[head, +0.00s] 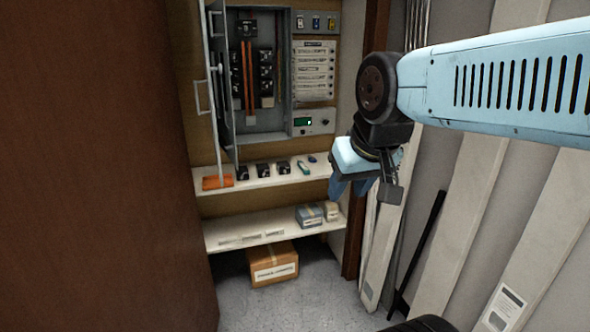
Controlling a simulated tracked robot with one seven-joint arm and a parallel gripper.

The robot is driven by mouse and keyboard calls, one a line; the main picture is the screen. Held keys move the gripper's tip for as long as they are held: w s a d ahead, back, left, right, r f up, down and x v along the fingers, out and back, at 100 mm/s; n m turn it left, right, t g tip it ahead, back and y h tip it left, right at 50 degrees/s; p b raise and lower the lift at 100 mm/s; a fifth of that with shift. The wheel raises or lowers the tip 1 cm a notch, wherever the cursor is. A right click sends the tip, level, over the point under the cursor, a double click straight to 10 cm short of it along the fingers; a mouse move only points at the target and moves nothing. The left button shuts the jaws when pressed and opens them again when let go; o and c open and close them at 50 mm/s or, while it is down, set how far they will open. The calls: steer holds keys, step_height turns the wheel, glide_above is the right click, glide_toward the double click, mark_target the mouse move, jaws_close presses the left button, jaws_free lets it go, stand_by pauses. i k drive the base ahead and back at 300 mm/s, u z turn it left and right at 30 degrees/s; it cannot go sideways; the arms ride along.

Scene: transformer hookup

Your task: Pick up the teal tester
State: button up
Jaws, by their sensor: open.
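A small teal tester (303,167) with a pale part lies on the upper shelf (225,184), towards its right end. My gripper (351,191) is open and empty, with its two blue fingers pointing down. In the picture it is to the right of the tester and slightly lower, apart from it. The gripper's distance from the shelf is hard to tell from this one view.
An open cabinet door (221,95) stands at left. Boxes (309,215) sit on the lower shelf (217,237); a carton (273,267) is below.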

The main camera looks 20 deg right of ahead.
mark_target(302, 167)
steer(key=z, duration=0.05)
steer(key=i, duration=2.05)
